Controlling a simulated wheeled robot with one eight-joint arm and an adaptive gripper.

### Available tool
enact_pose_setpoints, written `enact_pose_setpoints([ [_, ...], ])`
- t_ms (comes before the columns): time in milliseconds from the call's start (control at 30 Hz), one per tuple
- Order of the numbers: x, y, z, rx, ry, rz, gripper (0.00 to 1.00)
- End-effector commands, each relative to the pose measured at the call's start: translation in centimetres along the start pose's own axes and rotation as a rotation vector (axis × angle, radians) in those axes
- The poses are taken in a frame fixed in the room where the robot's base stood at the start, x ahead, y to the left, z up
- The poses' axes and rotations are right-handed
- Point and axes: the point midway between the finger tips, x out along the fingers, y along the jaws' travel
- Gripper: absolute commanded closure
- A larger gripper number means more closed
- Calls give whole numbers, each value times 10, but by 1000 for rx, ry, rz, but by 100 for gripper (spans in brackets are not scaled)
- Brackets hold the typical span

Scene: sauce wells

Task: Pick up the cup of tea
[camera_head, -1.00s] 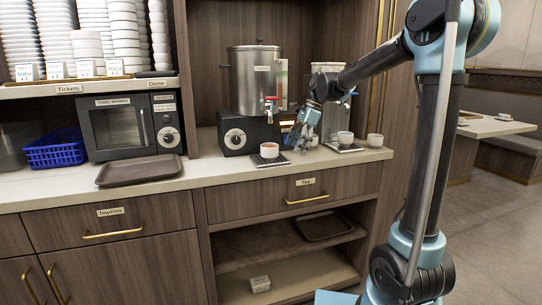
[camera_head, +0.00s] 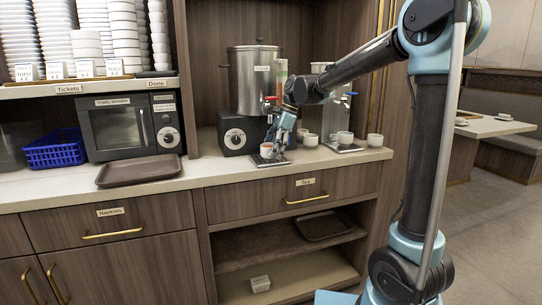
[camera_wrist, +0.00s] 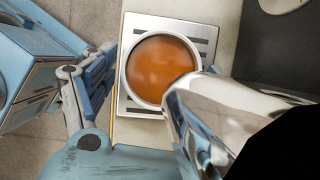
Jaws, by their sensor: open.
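The cup of tea (camera_head: 266,150) is white and upright on the metal drip tray (camera_head: 262,161) below the urn's tap. In the wrist view the cup (camera_wrist: 133,84) is seen from above, full of orange-brown tea. My gripper (camera_head: 277,149) is open, close to the cup's right side in the head view. In the wrist view one blue finger is just left of the cup, with a thin gap. The other finger is hidden behind a shiny metal part (camera_wrist: 205,110), which also covers the cup's lower right rim. I cannot tell if anything touches the cup.
The steel urn (camera_head: 252,85) with its red-handled tap stands close behind my gripper. White cups (camera_head: 343,138) stand to the right, some by a second dispenser. A brown tray (camera_head: 139,171) and a microwave (camera_head: 122,130) are to the left. The counter front is clear.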

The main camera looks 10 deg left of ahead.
Motion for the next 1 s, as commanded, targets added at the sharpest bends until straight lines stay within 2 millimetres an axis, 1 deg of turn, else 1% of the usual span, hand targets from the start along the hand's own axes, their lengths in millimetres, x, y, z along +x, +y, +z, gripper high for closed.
enact_pose_setpoints([
  [200, 2, 0, -1, 1, 1, -1, 21],
  [267, 2, 0, -1, 1, 1, -1, 35],
  [300, 2, 0, -1, 1, 1, -1, 44],
  [367, 1, 0, -1, 1, 1, -1, 57],
  [400, 1, 0, -1, 1, 1, -1, 66],
  [433, 1, 0, -1, 1, 1, -1, 73],
  [467, 1, -1, -1, 1, 2, -1, 75],
  [767, 0, -1, -1, 2, 2, -1, 75],
  [867, -4, -1, 1, 2, 1, -1, 75],
  [967, -15, 0, 6, 1, 1, -1, 75],
  [1000, -16, -1, -3, 5, 2, -2, 75],
])
